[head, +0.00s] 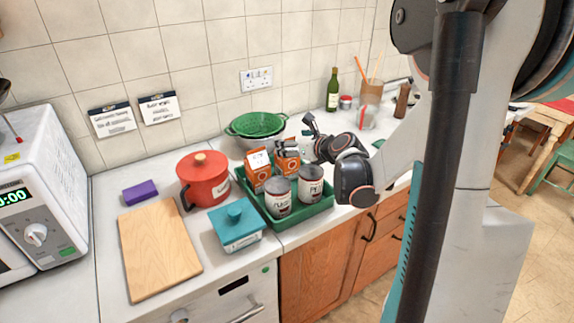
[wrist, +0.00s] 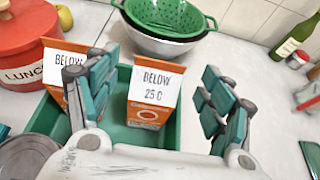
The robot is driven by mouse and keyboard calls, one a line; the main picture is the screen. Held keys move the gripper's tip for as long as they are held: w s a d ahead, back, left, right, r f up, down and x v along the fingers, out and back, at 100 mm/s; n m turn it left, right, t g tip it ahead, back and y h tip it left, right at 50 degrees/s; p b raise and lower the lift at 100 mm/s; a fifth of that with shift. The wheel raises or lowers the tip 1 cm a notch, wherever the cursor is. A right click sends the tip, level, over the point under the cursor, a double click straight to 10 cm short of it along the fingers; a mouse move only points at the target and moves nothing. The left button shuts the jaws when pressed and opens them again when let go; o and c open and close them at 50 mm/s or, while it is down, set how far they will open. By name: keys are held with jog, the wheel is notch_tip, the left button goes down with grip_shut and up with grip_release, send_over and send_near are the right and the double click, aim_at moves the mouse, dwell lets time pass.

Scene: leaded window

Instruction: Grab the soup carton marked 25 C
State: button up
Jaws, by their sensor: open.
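The orange and white soup carton marked "BELOW 25 C" (wrist: 153,85) stands upright in the green tray (wrist: 180,134). It shows between my two fingers in the wrist view, apart from the right finger. A second orange carton (wrist: 55,52), marked "BELOW", stands to its left, partly hidden by my left finger; the rest of its label is covered. In the head view the cartons are at the back of the tray, the left one (head: 257,172) clearer and the right one (head: 287,162) partly behind my gripper (head: 298,136). My gripper (wrist: 152,100) is open and empty.
Two grey cans (head: 277,198) (head: 310,184) stand at the tray's front. A red pot (head: 203,180) and teal lidded box (head: 236,230) are left of it. A green colander (head: 257,125) in a bowl is behind. A wine bottle (head: 333,90) stands further right.

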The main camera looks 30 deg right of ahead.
jog(key=x, duration=0.2)
jog(key=shift+w+f, duration=0.15)
jog(key=shift+w, duration=0.1)
jog(key=shift+s, duration=0.1)
jog(key=shift+c, duration=0.6)
grip_shut()
